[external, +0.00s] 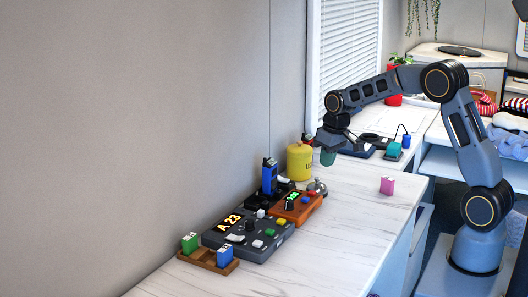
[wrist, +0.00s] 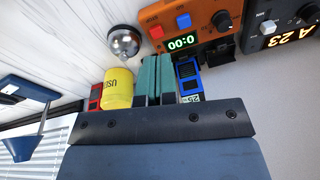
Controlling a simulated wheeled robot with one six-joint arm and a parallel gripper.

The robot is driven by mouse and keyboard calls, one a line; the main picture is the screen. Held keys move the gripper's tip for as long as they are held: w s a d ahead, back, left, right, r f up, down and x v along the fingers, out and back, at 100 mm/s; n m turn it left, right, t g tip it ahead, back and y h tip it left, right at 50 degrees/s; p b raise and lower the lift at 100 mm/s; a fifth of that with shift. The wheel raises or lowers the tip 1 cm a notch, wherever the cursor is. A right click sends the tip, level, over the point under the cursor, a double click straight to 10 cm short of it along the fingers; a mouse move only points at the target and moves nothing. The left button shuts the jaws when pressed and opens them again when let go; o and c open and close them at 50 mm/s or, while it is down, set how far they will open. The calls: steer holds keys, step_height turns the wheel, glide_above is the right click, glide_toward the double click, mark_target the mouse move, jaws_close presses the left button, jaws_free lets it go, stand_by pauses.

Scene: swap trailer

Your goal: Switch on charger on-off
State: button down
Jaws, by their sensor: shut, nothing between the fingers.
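My gripper (external: 328,157) is shut and empty, above the back part of the counter near the yellow canister. Its teal fingers lie together in the wrist view (wrist: 153,80). A blue handset (external: 269,178) stands upright in a black holder (external: 258,199), which may be the charger, behind the orange box. The handset shows beside the fingers in the wrist view (wrist: 188,72). I cannot make out an on-off switch on the holder. The orange box (external: 296,207) has a lit green display, a red button, a blue button and a black knob.
A grey panel (external: 247,238) with an "A 23" display and several buttons stands in front of the orange box. A wooden tray (external: 208,260) holds green and blue blocks. The right-front counter is clear.

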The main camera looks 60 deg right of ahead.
mark_target(281, 179)
steer(key=w+d+f+t, duration=0.1)
steer(key=w+d+f, duration=0.2)
steer(key=w+d, duration=0.35)
steer(key=w+r+n+t, duration=0.2)
steer(key=w+r, duration=0.3)
steer(key=w, duration=0.1)
steer(key=shift+r+b, duration=0.3)
steer(key=shift+w, duration=0.1)
steer(key=p+x, duration=0.1)
steer(key=x, duration=1.2)
steer(key=shift+d+f, duration=0.15)
steer(key=shift+f, duration=0.35)
